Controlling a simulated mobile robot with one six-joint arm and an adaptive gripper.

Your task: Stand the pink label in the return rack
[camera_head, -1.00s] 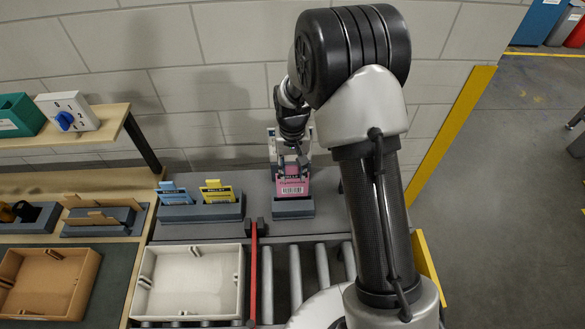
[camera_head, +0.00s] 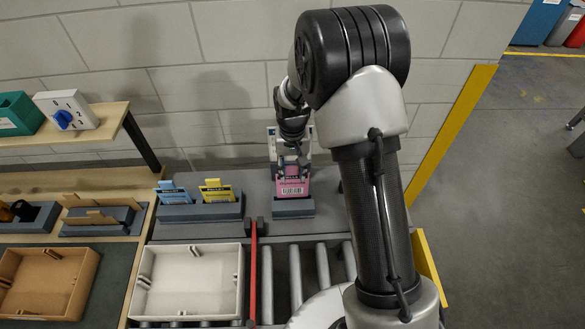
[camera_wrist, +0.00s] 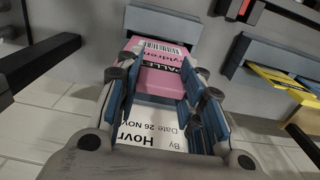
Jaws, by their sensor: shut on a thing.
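The pink label (camera_head: 292,187) stands upright at the small grey return rack (camera_head: 294,208), its lower barcode end at the rack's slot. My gripper (camera_head: 291,152) is above it, shut on its upper part. In the wrist view the blue finger pads (camera_wrist: 165,100) lie on both sides of the pink label (camera_wrist: 163,82). A white part with black print shows between the fingers. The grey rack (camera_wrist: 163,22) is at the far end there. How deep the label's edge sits in the slot is hidden.
A wider grey rack (camera_head: 202,212) to the left holds a blue label (camera_head: 174,193) and a yellow label (camera_head: 216,191). A white tray (camera_head: 190,282) stands in front, beside a red bar (camera_head: 253,272) and rollers. A tiled wall is close behind.

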